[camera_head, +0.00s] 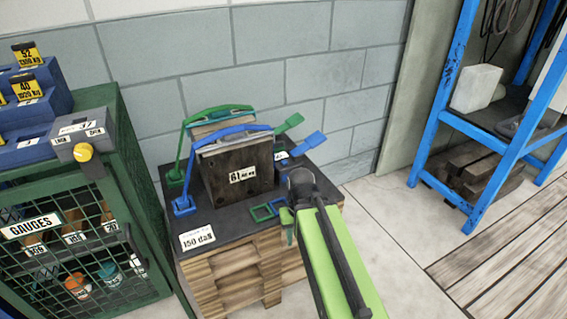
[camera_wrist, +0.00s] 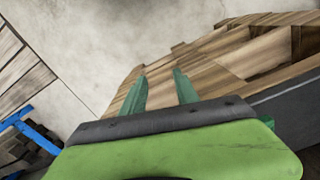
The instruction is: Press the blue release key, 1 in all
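A dark mould block with a label reading 81 (camera_head: 238,177) stands on a dark-topped wooden stand, with a blue strap (camera_head: 232,133) over it. A blue paddle-shaped key (camera_head: 309,145) sticks up at the strap's right side. A blue foot (camera_head: 184,206) holds the strap's left end. A green strap (camera_head: 219,109) and green paddle (camera_head: 289,123) belong to the block behind. My gripper (camera_head: 287,225) is at the stand's front right edge, below and apart from the blue paddle. In the wrist view its two green fingers (camera_wrist: 160,75) are apart with nothing between them.
Green and blue square outlines (camera_head: 268,211) lie on the stand top (camera_head: 222,222). A green mesh gauge cabinet (camera_head: 75,215) stands at left, with a grey box and yellow knob (camera_head: 83,152) on it. A blue rack (camera_head: 483,140) is at right. Bare floor (camera_head: 385,225) lies between.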

